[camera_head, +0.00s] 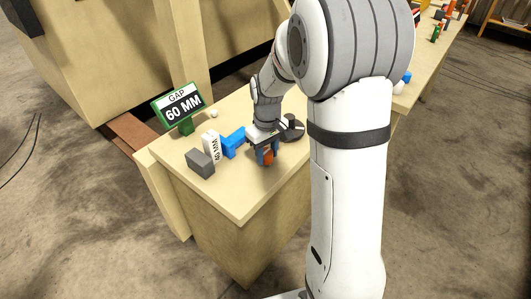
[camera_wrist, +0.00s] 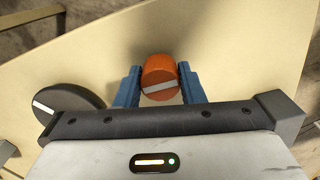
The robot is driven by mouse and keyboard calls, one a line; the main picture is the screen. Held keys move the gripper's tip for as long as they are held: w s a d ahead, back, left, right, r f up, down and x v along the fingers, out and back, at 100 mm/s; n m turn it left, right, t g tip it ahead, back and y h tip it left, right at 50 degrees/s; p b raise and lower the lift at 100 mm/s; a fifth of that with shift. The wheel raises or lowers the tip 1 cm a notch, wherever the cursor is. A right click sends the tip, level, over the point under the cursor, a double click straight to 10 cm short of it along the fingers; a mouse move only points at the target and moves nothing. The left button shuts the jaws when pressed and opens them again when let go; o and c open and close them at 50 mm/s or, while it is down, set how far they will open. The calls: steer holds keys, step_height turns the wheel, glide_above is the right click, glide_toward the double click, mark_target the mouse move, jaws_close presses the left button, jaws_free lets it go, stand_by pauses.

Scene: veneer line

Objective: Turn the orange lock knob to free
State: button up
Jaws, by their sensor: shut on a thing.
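The orange lock knob (camera_wrist: 158,72) sits between the two blue fingers of my gripper (camera_wrist: 159,90) in the wrist view. A pale line crosses the knob's face, slightly tilted, its right end higher. The fingers are shut on the knob from left and right. In the head view my gripper (camera_head: 267,154) is over the near part of the bench, and the orange knob (camera_head: 269,156) shows low between its fingers. What the pale line points to, and any lock marking, cannot be read.
A dark round knob with a white line (camera_wrist: 68,104) is left of my gripper in the wrist view. In the head view, a blue part (camera_head: 234,142), a white "60 MM" block (camera_head: 212,147), a grey block (camera_head: 200,163) and a green-framed "GAP 60 MM" sign (camera_head: 181,106) stand left. The bench's (camera_head: 236,198) front is bare.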

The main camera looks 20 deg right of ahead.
mark_target(267, 152)
steer(key=shift+w+r, duration=0.1)
stand_by(0.3)
steer(key=o, duration=1)
step_height(267, 152, up, 8)
steer(key=shift+f, duration=0.15)
